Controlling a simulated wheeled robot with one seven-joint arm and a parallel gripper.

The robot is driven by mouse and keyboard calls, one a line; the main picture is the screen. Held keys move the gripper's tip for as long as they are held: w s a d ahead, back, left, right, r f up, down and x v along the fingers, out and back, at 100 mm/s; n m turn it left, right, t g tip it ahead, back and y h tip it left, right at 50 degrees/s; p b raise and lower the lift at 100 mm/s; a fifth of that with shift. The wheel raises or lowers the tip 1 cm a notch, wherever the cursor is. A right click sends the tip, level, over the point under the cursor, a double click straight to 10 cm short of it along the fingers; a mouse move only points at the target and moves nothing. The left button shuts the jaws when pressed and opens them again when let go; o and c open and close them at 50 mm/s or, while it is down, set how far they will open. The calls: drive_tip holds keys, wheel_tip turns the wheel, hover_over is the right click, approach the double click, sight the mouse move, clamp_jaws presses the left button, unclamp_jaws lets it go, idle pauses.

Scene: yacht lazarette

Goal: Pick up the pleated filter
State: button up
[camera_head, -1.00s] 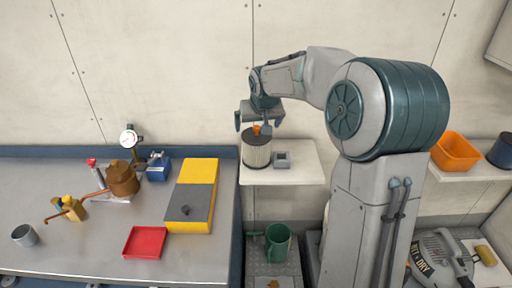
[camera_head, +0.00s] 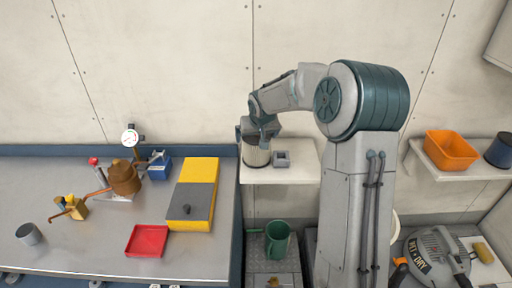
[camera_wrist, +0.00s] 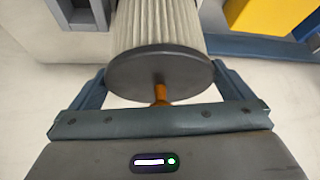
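The pleated filter (camera_head: 257,157) stands upright on the white shelf (camera_head: 300,176), near its left end. In the wrist view, its pale pleated side (camera_wrist: 158,22) and dark round end cap (camera_wrist: 160,72) fill the upper middle. An orange-brown knob on the cap points toward my palm. My gripper (camera_head: 259,141) is over the filter's top from above. In the wrist view, the fingers of my gripper (camera_wrist: 160,68) are wide apart, one on each side of the cap. They look open; contact is not clear. The head view hides the filter's top behind my gripper.
A small grey square block (camera_head: 282,159) sits just right of the filter on the shelf. The yellow and grey case (camera_head: 197,180) lies on the workbench (camera_head: 85,245) at left. A green mug (camera_head: 278,240) stands below the shelf. The wall is close behind.

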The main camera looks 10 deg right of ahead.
drive_tip(key=c, duration=0.6)
drive_tip(key=shift+c, duration=0.2)
